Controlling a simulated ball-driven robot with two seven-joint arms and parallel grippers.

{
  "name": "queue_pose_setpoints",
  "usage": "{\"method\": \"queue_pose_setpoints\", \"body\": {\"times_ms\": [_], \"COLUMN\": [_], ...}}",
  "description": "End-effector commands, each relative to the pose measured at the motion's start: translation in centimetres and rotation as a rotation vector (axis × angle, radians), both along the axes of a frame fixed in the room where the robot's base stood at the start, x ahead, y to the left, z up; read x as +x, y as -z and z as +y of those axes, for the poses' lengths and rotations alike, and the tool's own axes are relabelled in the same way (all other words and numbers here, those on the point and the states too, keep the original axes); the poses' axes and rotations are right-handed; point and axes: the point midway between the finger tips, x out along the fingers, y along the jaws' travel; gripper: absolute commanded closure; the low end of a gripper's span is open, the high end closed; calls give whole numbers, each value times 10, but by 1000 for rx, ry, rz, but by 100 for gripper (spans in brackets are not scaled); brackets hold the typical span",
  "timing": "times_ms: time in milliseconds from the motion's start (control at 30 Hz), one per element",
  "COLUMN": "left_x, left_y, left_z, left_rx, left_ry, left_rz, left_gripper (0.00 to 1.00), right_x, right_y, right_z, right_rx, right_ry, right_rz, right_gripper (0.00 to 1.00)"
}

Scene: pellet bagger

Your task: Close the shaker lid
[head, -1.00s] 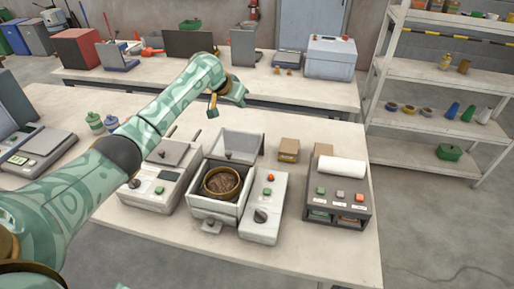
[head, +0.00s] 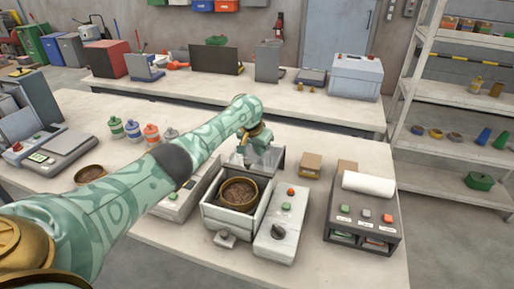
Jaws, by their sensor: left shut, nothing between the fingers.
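The shaker is a pale box (head: 221,217) on the near table, holding a round brass-rimmed pan (head: 239,192) of brown material. Its lid (head: 277,161) stands raised at the back edge, so the box is open on top. My left arm reaches in from the left over the table. My left gripper (head: 246,163) is shut and empty, pointing down close to the raised lid and partly covering it. I cannot tell whether it touches the lid. My right gripper is not in view.
A control unit (head: 279,228) with a knob and buttons stands right of the shaker. Further right are a small brown box (head: 311,165) and a machine with a white roll (head: 367,185). Several bottles (head: 150,133) and a brown bowl (head: 90,174) stand to the left.

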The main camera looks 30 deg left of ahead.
Motion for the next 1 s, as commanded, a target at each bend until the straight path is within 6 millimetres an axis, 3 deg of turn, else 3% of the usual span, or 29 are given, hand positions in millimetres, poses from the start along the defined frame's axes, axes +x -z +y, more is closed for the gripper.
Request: {"method": "queue_pose_setpoints", "body": {"times_ms": [100, 300, 800, 1000], "left_x": [-16, -34, -40, -48], "left_y": [-9, -7, -5, -11], "left_z": [2, 2, 2, 0], "left_rx": [4, 2, 3, 1], "left_ry": [3, 1, 1, 2], "left_rz": [-2, -2, 0, 1], "left_gripper": [100, 100, 100, 100], "right_x": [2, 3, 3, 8], "right_y": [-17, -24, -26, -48], "right_z": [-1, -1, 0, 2], "right_rx": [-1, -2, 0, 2], "right_ry": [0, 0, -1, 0], "right_rz": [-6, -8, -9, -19], "right_gripper": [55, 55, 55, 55]}}
